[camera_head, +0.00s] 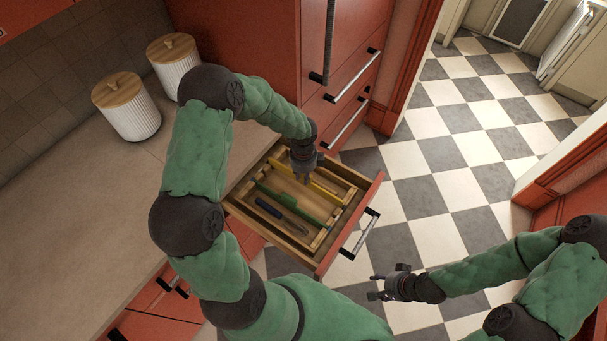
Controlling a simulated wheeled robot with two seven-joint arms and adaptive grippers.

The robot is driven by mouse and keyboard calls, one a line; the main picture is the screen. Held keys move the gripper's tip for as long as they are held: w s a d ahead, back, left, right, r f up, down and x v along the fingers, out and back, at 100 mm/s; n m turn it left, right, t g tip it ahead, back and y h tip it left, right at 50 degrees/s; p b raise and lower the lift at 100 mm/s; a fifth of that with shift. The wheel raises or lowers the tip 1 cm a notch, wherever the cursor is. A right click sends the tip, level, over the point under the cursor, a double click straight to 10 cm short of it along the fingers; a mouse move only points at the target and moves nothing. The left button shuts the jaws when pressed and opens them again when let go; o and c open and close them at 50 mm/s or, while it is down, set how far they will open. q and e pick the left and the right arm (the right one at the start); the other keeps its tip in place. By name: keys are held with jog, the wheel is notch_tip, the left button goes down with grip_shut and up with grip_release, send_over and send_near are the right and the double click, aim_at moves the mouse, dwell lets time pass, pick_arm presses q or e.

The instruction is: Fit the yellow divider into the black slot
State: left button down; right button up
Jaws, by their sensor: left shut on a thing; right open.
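The yellow divider (324,192) is a thin strip lying lengthwise in the open wooden drawer, near its far side. My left gripper (304,178) reaches down into the drawer from above and is shut on the yellow divider, covering part of it. I cannot make out the black slot; it is too small or hidden. I cannot tell whether the divider is seated. A green divider (277,199) stands in the drawer, nearer than the yellow one. My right gripper (374,287) is open and empty, over the floor to the right of the drawer front.
The drawer (328,255) is pulled out from the red cabinets. A dark-handled utensil (268,208) lies in its near compartment. Two white canisters with wooden lids (129,108) stand on the counter (65,215). A tall red cabinet (250,45) rises behind. The checkered floor (440,180) is clear.

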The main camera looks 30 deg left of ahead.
pick_arm(q)
jog(key=shift+f+b, duration=1.25)
jog(key=shift+f, duration=0.6)
jog(key=c, duration=1)
grip_release()
jog(key=shift+r, duration=0.1)
notch_tip(320, 180, up, 12)
